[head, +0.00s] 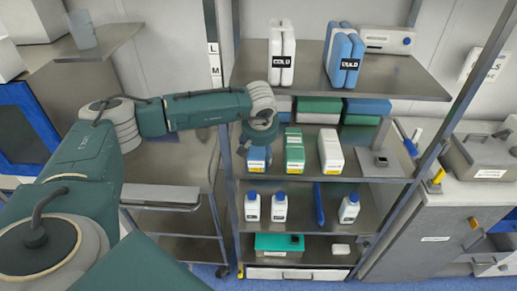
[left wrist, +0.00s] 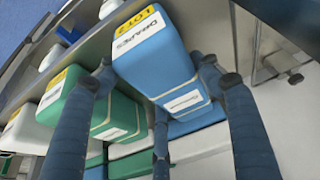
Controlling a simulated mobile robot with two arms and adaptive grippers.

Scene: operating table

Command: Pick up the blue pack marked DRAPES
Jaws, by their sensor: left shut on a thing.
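The blue pack marked DRAPES (left wrist: 157,58) has a yellow LOT label. It fills the space between the fingers of my left gripper (left wrist: 160,80) in the left wrist view. In the head view the pack (head: 258,160) shows below my left gripper (head: 259,142), at the left end of the middle shelf. The gripper is shut on the pack and hides its upper part. I cannot tell whether the pack still touches the shelf. My right gripper is not in view.
On the same shelf (head: 376,172) stand a green pack (head: 294,152) and a white pack (head: 330,152) to the right. Several more packs lie behind. The upper shelf (head: 400,78) overhangs the gripper, and a rack post (head: 231,190) stands close on the left.

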